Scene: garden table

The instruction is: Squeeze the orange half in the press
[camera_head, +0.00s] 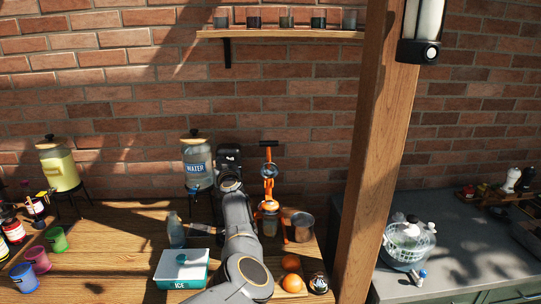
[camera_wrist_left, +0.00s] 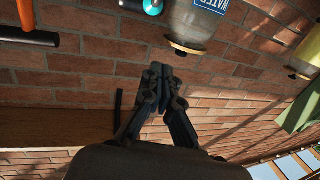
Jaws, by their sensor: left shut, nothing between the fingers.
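The orange press (camera_head: 269,180) stands upright at the back of the wooden table, with a dark crossbar at its top. My left gripper (camera_head: 229,152) is up just left of the press's top, apart from it. In the left wrist view its fingers (camera_wrist_left: 158,72) are shut together and empty, against the brick wall. Orange and dark bars (camera_wrist_left: 28,38), apparently part of the press, show at that view's upper left. Two orange pieces (camera_head: 291,263) lie at the table's front right; I cannot tell whether they are whole or halved. Any orange half inside the press cannot be made out.
A water dispenser (camera_head: 197,165) stands left of the gripper. A metal pot (camera_head: 298,226) is right of the press. A teal ice box (camera_head: 182,268) and clear bottle (camera_head: 175,230) are left of my arm. A wooden post (camera_head: 372,150) rises at right. A shelf (camera_head: 280,34) is above.

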